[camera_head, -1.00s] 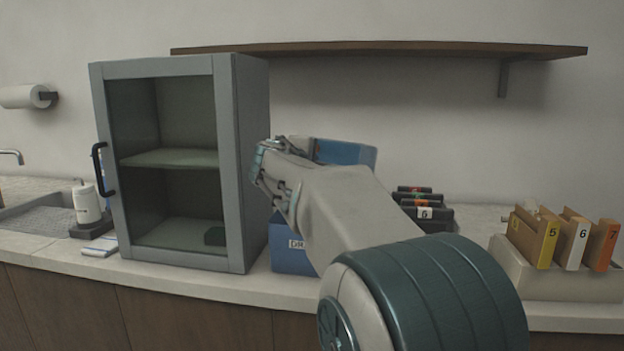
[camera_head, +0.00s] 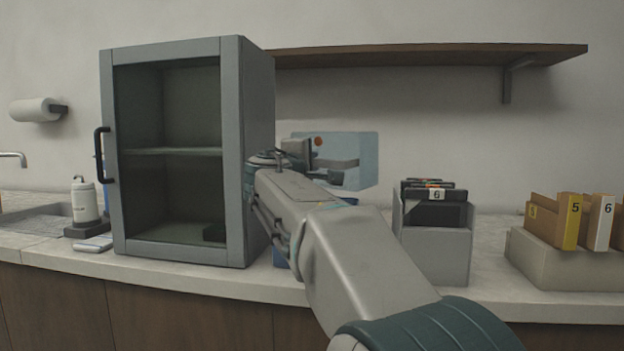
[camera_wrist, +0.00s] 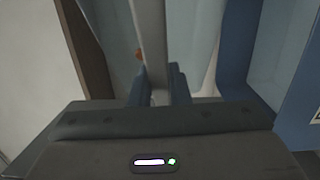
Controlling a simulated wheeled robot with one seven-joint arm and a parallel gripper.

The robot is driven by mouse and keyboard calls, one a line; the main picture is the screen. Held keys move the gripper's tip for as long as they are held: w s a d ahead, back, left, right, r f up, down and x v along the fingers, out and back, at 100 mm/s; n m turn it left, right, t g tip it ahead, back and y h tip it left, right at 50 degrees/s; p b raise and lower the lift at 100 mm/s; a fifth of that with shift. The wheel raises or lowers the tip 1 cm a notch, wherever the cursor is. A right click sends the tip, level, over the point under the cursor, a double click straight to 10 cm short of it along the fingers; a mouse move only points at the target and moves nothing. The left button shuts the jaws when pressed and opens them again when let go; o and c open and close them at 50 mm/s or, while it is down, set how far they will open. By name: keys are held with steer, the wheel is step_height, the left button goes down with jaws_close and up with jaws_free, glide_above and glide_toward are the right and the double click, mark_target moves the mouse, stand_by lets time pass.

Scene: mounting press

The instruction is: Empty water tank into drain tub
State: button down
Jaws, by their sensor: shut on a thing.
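The water tank (camera_head: 362,160) is a pale blue, see-through box with a small orange-red spot, held up above the counter behind my arm. My gripper (camera_wrist: 159,88) is shut on its grey upright bar, apparently the handle (camera_wrist: 150,35); the pale tank wall (camera_wrist: 190,35) shows behind the fingers in the wrist view. The blue drain tub (camera_head: 280,256) stands on the counter right of the cabinet, mostly hidden by my arm. Its blue wall (camera_wrist: 236,60) also shows at the right of the wrist view. Water inside the tank cannot be made out.
A grey glass-fronted cabinet (camera_head: 240,150) stands close left of my gripper. A wooden shelf (camera_head: 430,55) runs above. A grey holder (camera_head: 440,255) with black numbered items and a beige box (camera_head: 560,262) of numbered folders stand right. A sink (camera_head: 35,215) is far left.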

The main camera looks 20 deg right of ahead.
steer(key=shift+s+a+f+t+h+b, duration=0.15)
steer(key=shift+a+f+t+h+b, duration=0.25)
steer(key=shift+b, duration=1.6)
steer(key=shift+n+b, duration=0.3)
steer(key=shift+b, duration=0.25)
steer(key=shift+s+r, duration=0.1)
steer(key=shift+r, duration=0.1)
